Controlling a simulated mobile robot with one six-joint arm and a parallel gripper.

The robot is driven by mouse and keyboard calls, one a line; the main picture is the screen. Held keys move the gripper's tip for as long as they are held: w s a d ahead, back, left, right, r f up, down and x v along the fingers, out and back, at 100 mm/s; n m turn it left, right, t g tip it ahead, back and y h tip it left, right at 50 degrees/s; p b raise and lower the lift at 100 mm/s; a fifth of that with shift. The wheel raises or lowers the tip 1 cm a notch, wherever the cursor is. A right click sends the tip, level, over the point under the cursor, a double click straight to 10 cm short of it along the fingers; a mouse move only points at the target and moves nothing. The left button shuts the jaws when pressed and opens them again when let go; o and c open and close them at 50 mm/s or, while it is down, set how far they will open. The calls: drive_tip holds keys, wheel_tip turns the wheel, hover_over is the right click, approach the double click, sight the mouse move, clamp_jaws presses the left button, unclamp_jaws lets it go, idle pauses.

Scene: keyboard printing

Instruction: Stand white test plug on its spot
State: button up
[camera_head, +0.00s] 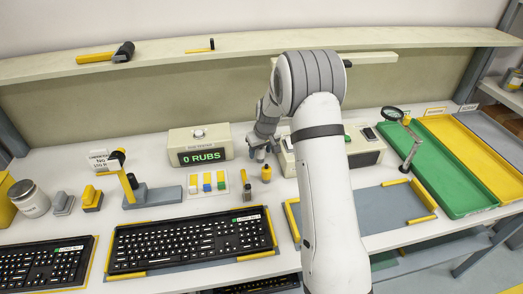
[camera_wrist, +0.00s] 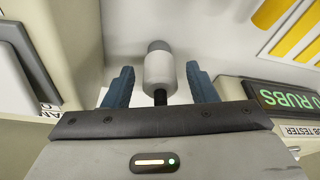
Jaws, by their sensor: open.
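In the wrist view, a white cylindrical piece (camera_wrist: 159,72) with a grey far end and a dark stem toward me, apparently the white test plug, lies between my two blue fingers. My gripper (camera_wrist: 160,85) is open, with a visible gap on each side of the piece. In the head view, my gripper (camera_head: 262,152) is low over the white bench, just right of the rub counter. I cannot make out the white piece there. I cannot tell which place is its spot.
The rub counter (camera_head: 200,146) reads 0 RUBS. A beige device (camera_head: 365,152) is to the right. Keyboards (camera_head: 190,243) fill the front; a shelf (camera_head: 220,47) runs above.

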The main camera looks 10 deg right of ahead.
drive_tip(key=shift+r, duration=0.3)
drive_tip(key=a+b+v, duration=0.1)
drive_tip(key=v, duration=1)
drive_tip(key=s+r+m, duration=0.1)
drive_tip(key=s+r, duration=0.3)
drive_tip(key=s, duration=0.4)
drive_tip(key=s+r, duration=0.5)
drive_tip(key=s, duration=0.2)
drive_tip(key=s+m+h, duration=0.1)
drive_tip(key=s+m, duration=0.1)
drive_tip(key=s, duration=1.8)
drive_tip(key=shift+s+d+f, duration=0.25)
drive_tip(key=shift+f, duration=0.2)
